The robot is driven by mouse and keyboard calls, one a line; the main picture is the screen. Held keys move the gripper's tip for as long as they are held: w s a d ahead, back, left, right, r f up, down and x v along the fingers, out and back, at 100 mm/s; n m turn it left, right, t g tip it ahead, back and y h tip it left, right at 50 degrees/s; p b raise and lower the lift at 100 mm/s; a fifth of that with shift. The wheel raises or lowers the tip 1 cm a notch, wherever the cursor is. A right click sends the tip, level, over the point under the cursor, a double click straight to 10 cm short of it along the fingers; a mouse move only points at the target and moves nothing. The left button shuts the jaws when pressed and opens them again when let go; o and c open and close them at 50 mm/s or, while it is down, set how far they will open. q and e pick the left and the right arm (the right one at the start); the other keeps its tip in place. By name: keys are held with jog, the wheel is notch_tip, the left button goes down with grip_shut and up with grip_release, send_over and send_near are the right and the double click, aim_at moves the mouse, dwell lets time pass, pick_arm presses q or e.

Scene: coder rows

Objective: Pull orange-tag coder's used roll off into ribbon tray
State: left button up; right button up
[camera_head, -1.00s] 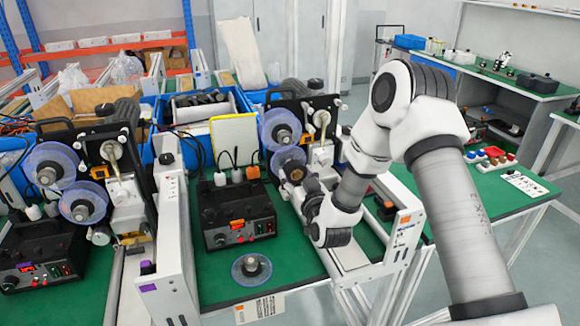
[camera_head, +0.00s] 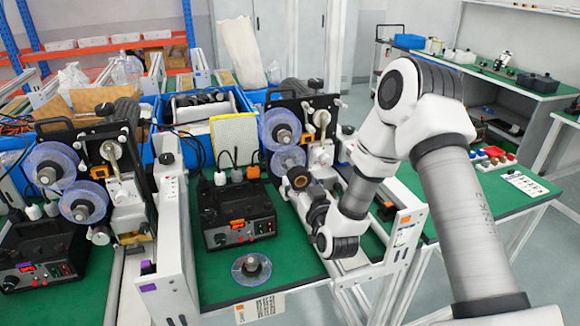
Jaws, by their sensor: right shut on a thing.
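The orange-tag coder (camera_head: 305,108) stands mid-picture, with an orange label on its control box (camera_head: 237,222). Its upper clear blue disc (camera_head: 280,128) has a grey hub. Its lower disc (camera_head: 287,158) shows no brown roll on it. My right gripper (camera_head: 304,185) is shut on the used roll (camera_head: 298,177), a small brown roll with a dark centre, just in front of and below the lower disc. The wrist hides much of the fingers. My left gripper is not in view. I cannot tell which container is the ribbon tray.
A purple-tag coder (camera_head: 112,150) with two clear discs stands at left. A loose disc with a grey hub (camera_head: 251,268) lies on the green mat (camera_head: 290,262). Blue bins (camera_head: 245,100) stand behind. A white rail (camera_head: 404,235) bounds the right side.

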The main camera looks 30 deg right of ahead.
jog(key=shift+v, duration=1.1)
